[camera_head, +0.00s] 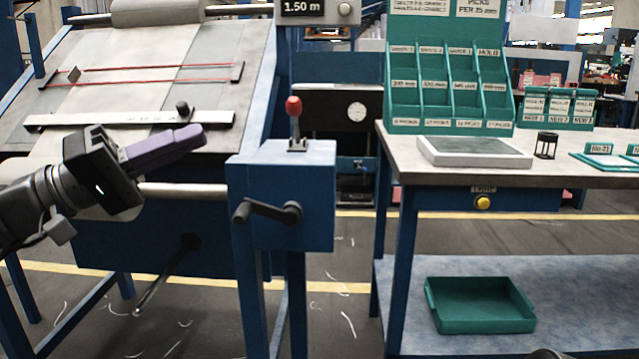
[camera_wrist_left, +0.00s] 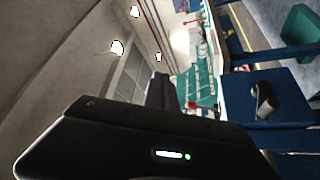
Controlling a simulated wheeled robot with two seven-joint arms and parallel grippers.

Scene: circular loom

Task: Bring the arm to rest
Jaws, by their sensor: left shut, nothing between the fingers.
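My left gripper (camera_head: 192,136) comes in from the left in the head view. Its purple fingers are shut and empty, pointing right and slightly up. It is in front of the sloped inspection board of the loom machine (camera_head: 130,75), left of the blue control box (camera_head: 285,195). In the left wrist view the dark fingers (camera_wrist_left: 160,90) show above the black gripper body.
The blue box carries a red-knobbed lever (camera_head: 294,108) and a black crank handle (camera_head: 268,212). At right stands a table (camera_head: 400,165) with a green compartment rack (camera_head: 450,90), a grey tray (camera_head: 474,152) and a small black holder (camera_head: 546,145). A green bin (camera_head: 480,305) sits on its lower shelf.

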